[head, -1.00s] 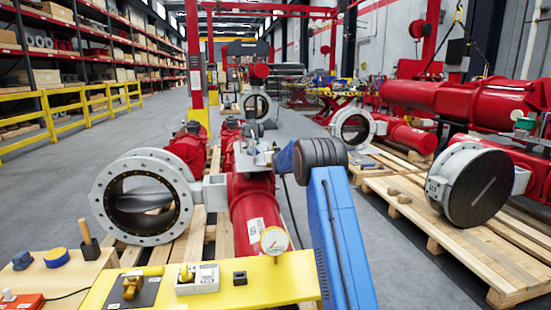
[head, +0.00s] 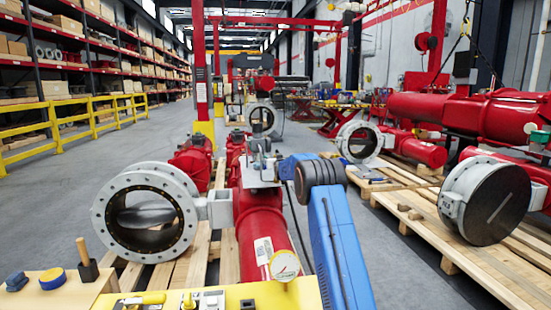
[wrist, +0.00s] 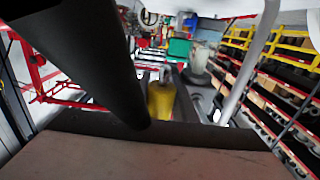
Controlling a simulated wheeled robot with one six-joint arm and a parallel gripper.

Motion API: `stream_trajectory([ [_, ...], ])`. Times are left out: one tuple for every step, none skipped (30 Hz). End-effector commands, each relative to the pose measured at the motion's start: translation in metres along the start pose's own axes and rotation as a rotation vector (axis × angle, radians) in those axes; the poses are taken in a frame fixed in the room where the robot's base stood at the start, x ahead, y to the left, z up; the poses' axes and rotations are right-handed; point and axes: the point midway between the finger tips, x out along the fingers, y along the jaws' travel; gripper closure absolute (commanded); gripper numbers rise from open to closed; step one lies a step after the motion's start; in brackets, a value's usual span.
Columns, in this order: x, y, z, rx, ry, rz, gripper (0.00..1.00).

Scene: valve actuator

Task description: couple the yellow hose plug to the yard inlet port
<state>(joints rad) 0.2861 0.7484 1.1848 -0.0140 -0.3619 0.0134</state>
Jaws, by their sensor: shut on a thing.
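The yellow hose plug (wrist: 160,100) shows in the middle of the wrist view, with a pale metal tip pointing away from the camera. My gripper (wrist: 158,112) is shut on it; a dark broad shape crosses from the upper left and hides part of the jaws. In the head view my blue arm rises at the lower right to a dark joint, and its end reaches left beside the grey bracket (head: 258,176) on the red actuator (head: 262,222). The jaws and plug cannot be made out there. I cannot pick out the yard inlet port in either view.
A grey flanged valve (head: 148,244) joins the actuator on a wooden pallet (head: 187,272). A yellow bench (head: 240,295) with a gauge (head: 284,265) is in front. Another loaded pallet (head: 440,238) stands right. The grey aisle floor (head: 395,265) between the pallets is clear.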

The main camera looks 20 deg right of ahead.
Motion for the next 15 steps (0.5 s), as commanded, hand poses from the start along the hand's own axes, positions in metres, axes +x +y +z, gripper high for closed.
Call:
stream_trajectory([
  [0.000, 0.000, 0.002, 0.000, 0.000, 0.000, 1.00],
  [0.000, 0.000, 0.004, 0.000, 0.000, 0.000, 1.00],
  [0.000, 0.000, 0.006, 0.000, 0.000, 0.000, 1.00],
  [0.000, 0.000, 0.008, 0.000, 0.000, 0.000, 1.00],
  [0.000, 0.000, 0.009, 0.000, 0.000, 0.000, 1.00],
  [0.000, 0.000, 0.012, 0.000, 0.001, 0.000, 1.00],
  [0.000, 0.000, 0.014, 0.000, 0.001, 0.000, 1.00],
  [0.000, 0.000, 0.017, 0.000, 0.000, 0.000, 1.00],
  [0.000, 0.000, 0.020, 0.000, 0.000, 0.000, 1.00],
  [0.000, 0.000, 0.022, 0.000, 0.000, 0.000, 1.00],
  [0.000, 0.000, 0.025, 0.000, -0.001, 0.000, 1.00],
  [0.000, 0.000, 0.028, 0.000, 0.000, 0.000, 1.00],
  [0.000, 0.000, 0.030, 0.000, 0.000, 0.000, 1.00],
  [0.000, 0.000, 0.033, 0.000, 0.000, 0.000, 1.00],
  [0.000, 0.000, 0.036, 0.000, 0.000, 0.000, 1.00],
])
